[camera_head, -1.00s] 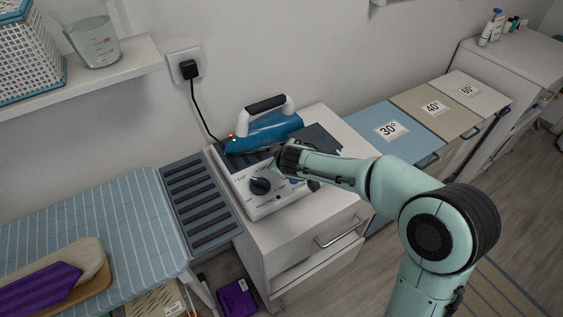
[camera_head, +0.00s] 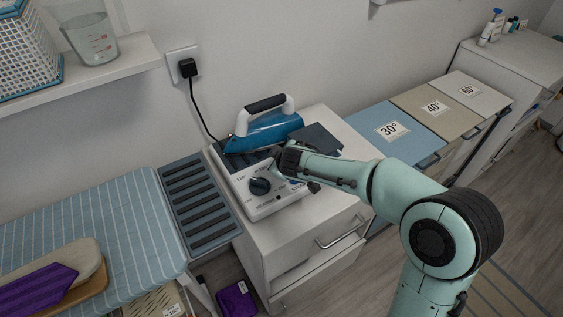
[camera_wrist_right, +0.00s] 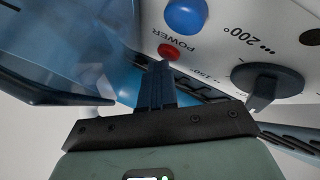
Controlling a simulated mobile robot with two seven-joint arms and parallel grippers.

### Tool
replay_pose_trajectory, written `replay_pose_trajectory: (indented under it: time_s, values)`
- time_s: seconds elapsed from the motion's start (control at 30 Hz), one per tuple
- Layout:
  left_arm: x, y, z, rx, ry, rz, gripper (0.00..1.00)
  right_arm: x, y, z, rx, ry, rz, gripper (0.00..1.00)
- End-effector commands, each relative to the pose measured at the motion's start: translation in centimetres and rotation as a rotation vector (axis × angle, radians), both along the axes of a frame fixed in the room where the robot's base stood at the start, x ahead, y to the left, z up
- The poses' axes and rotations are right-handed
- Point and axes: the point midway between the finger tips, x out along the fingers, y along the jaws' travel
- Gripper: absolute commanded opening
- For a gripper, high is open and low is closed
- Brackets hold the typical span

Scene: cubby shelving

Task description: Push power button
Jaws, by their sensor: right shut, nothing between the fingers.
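The iron station (camera_head: 240,187) stands on a white cabinet, with a black dial (camera_head: 260,186) on its front panel. In the right wrist view, a blue round button (camera_wrist_right: 186,15) and a smaller red round part (camera_wrist_right: 168,51) lie on either side of the word POWER. The dial also shows there (camera_wrist_right: 267,83). My right gripper (camera_wrist_right: 160,68) is shut and empty. Its fingertips are just beside the red part; I cannot tell whether they touch it. In the head view, my right gripper (camera_head: 281,158) is over the panel and hides part of it. My left gripper is not in view.
A blue iron (camera_head: 265,130) rests on the station behind my gripper, its cord (camera_head: 197,112) plugged into the wall. A striped ironing board (camera_head: 95,225) is at the left. Lidded bins (camera_head: 395,128) stand at the right.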

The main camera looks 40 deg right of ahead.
Motion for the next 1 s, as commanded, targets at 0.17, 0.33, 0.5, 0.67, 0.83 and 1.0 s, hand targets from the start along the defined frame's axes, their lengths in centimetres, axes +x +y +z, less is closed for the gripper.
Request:
replay_pose_trajectory:
  time_s: [0.17, 0.33, 0.5, 0.67, 0.83, 1.0]
  values:
    - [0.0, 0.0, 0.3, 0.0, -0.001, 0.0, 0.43, -0.1, -0.1, 0.6, 0.0, 0.002, -0.002, 0.0]
    - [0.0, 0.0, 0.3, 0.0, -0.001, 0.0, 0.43, -0.1, -0.1, 0.6, 0.0, 0.002, -0.001, 0.0]
    - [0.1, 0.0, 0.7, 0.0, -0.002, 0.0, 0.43, 0.0, -0.1, 1.1, 0.0, -0.001, -0.001, 0.0]
    - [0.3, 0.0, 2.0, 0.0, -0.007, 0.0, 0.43, 0.0, -0.1, 2.7, -0.001, -0.003, -0.001, 0.0]
    - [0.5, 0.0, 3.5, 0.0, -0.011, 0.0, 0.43, 0.0, 0.0, 4.4, -0.001, -0.003, -0.001, 0.0]
    - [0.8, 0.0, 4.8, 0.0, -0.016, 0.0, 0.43, 0.0, 0.0, 6.1, -0.001, -0.003, 0.0, 0.0]
